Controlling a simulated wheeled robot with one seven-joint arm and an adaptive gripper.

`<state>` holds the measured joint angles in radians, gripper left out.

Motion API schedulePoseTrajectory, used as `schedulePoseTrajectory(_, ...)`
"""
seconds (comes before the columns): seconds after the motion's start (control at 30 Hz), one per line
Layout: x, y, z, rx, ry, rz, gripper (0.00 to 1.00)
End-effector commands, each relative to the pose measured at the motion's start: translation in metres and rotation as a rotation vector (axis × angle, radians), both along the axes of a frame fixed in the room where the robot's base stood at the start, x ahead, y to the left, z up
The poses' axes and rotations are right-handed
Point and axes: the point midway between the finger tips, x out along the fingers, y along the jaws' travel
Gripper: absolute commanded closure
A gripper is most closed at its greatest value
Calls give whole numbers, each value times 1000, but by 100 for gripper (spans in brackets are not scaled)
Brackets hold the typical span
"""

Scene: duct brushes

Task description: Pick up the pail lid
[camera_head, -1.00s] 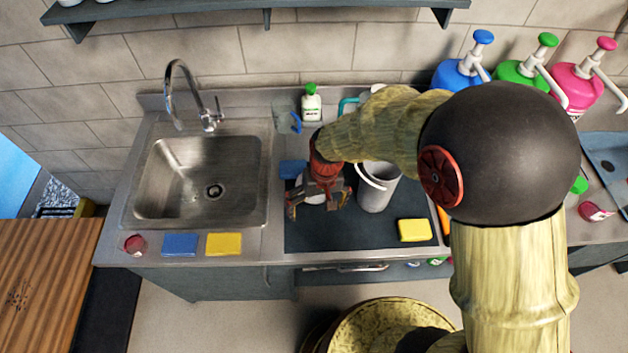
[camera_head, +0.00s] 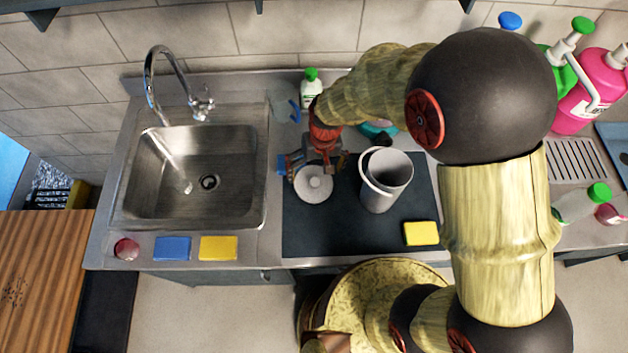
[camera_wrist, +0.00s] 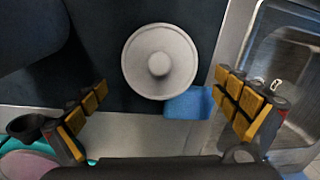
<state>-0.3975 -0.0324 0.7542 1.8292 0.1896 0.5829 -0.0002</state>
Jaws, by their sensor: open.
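The pail lid (camera_head: 313,185) is a round, light grey disc with a knob in its middle. It lies on the dark mat (camera_head: 300,235) to the left of the pail. In the wrist view the lid (camera_wrist: 160,62) lies above the space between my fingers, knob facing the camera. My gripper (camera_head: 316,163) is just behind the lid in the head view. Its fingers (camera_wrist: 168,115) are wide apart with nothing between them. The grey pail (camera_head: 382,190) stands upright and open on the mat, its handle hanging at its left side.
A blue sponge (camera_wrist: 190,103) lies against the lid's edge in the wrist view. A yellow sponge (camera_head: 421,233) lies at the mat's front right. The sink (camera_head: 190,180) is to the left. A green-capped bottle (camera_head: 311,92) and a clear jug (camera_head: 282,103) stand behind.

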Motion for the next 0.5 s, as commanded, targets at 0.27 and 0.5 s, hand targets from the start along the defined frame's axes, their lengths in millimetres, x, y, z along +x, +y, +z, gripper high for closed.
schedulePoseTrajectory(0.27, -4, 2, -35, 0, 2, 0, 0)
schedulePoseTrajectory(0.5, -4, 4, -49, 0, -1, 0, 0)
